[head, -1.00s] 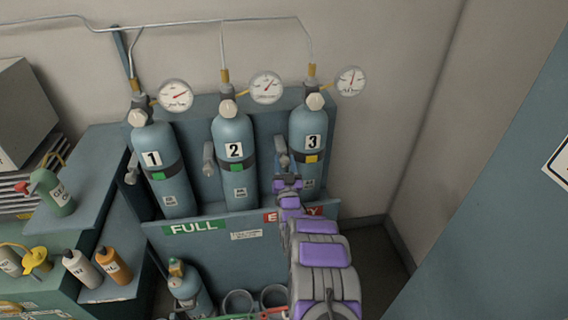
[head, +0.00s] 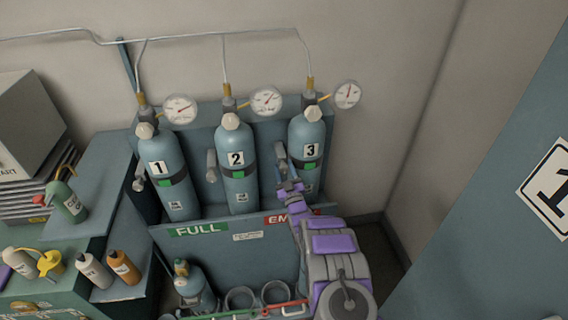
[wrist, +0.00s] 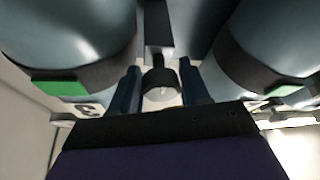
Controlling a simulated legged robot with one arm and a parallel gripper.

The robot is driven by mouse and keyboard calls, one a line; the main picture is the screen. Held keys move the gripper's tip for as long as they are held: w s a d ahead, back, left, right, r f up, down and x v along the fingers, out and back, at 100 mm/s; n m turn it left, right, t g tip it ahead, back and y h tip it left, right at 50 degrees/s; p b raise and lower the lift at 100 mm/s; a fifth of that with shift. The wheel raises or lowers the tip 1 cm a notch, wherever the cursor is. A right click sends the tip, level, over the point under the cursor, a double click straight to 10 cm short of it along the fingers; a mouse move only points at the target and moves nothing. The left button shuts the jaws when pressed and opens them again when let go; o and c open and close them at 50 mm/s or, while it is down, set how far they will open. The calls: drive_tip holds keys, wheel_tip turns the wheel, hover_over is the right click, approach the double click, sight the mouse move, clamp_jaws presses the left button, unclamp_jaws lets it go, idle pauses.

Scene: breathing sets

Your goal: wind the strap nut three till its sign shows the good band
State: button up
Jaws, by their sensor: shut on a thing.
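Cylinder three (head: 308,131) stands at the right of the rack, upright, with a dark strap around it. Its strap sign (head: 310,166) now looks green; a green sign (wrist: 60,88) also shows on the left cylinder in the wrist view. Strap nut three (head: 281,153) sits at the left of cylinder three. My gripper (head: 289,186) reaches up to it from below. In the wrist view, my fingers (wrist: 161,92) stand on both sides of the dark round nut (wrist: 160,78) and are shut on it. The exact finger contact is hard to see.
Cylinders one (head: 163,150) and two (head: 233,145) stand to the left, with green signs. Gauges (head: 348,94) stick out above. The rack's front panel (head: 220,250) is below. A bench with bottles (head: 122,266) is at left, and a blue panel (head: 480,220) at right.

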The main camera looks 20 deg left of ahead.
drive_tip(key=shift+r+n+g+y+p, duration=0.1)
drive_tip(key=shift+n+g+y+p, duration=0.25)
drive_tip(key=shift+n+p, duration=0.5)
drive_tip(key=shift+n+g+y+p, duration=0.25)
drive_tip(key=shift+n+g+p, duration=0.2)
drive_tip(key=shift+n, duration=0.8)
drive_tip(key=shift+a, duration=0.1)
drive_tip(key=o, duration=0.7)
drive_tip(key=shift+s, duration=0.1)
drive_tip(key=shift+s+d+f, duration=0.15)
drive_tip(key=shift+d+f, duration=0.1)
drive_tip(key=shift+f, duration=0.05)
drive_tip(key=shift+p+v, duration=1.55)
drive_tip(key=shift+v, duration=6.65)
drive_tip(key=shift+r, duration=0.1)
